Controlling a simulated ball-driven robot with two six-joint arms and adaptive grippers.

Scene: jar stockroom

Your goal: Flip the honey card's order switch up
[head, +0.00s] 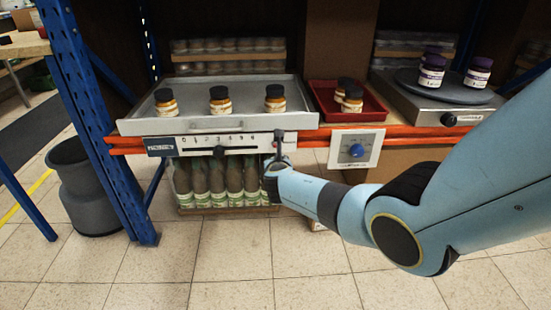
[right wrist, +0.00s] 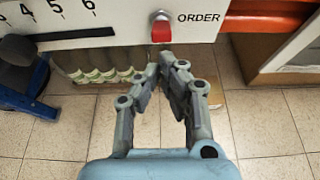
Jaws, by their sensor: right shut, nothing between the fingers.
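The honey card (head: 180,140) is a white strip on the shelf's front edge, with a dark HONEY label (head: 160,147) at its left and a numbered slider scale. Its order switch (right wrist: 161,30) has a red tip that points down, beside the printed word ORDER in the right wrist view. My right gripper (right wrist: 163,65) is shut and empty, its fingertips just below the switch; I cannot tell whether they touch it. In the head view the right gripper (head: 279,155) is at the card's right end and hides the switch. My left gripper is not in view.
A grey tray (head: 290,121) with several honey jars stands above the card. The slider's black knob (head: 219,152) is to the left. A white panel with a blue dial (head: 357,151) is to the right. Several bottles (head: 220,180) stand below. A red tray (head: 375,110) sits alongside.

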